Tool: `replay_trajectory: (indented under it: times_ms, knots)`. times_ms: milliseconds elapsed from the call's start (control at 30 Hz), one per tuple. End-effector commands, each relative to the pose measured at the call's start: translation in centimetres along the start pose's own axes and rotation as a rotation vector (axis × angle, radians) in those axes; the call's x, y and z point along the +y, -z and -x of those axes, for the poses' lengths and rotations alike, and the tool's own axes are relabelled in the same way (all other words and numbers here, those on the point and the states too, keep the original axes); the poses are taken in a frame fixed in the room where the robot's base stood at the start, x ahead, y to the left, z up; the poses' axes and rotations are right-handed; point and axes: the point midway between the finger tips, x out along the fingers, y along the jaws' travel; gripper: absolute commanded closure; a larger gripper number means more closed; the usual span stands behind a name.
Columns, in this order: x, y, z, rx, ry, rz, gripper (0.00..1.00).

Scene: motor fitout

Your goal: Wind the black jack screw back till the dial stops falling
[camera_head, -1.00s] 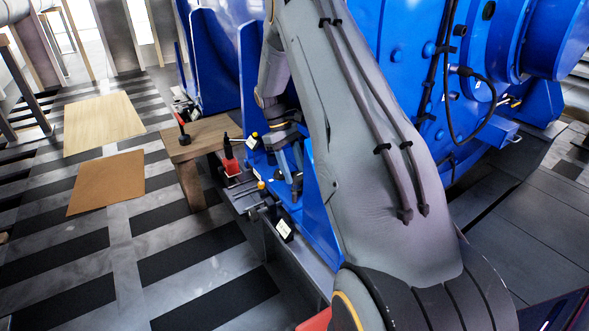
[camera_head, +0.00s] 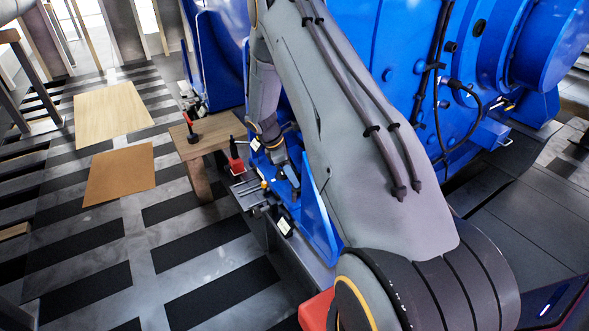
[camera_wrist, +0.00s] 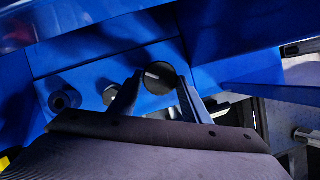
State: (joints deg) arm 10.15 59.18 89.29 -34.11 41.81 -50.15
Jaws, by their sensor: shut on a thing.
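In the wrist view my gripper (camera_wrist: 158,88) has one finger on each side of a round black screw head (camera_wrist: 159,77) with a short pale mark on its face. I take this to be the black jack screw; its shank is hidden. The fingers are closed on the head, against the blue machine foot. In the head view my gripper (camera_head: 291,179) is low beside the blue machine, and the screw is hidden there. I cannot make out a dial face in either view.
A grey bolt head (camera_wrist: 110,94) and a dark round socket (camera_wrist: 62,98) sit left of the screw. A wooden table (camera_head: 212,132) and a red block with a black upright (camera_head: 236,162) stand near my gripper. Blue plates (camera_head: 318,220) flank it closely. Two boards lie on the floor.

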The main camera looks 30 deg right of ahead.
Motion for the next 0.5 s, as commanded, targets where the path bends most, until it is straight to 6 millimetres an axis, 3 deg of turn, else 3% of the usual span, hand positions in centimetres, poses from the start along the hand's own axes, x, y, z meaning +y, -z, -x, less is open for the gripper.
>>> replay_trajectory:
  times_ms: [500]
  knots:
    - [-0.41, -0.18, 0.30, -0.001, -0.141, 0.337, 0.79]
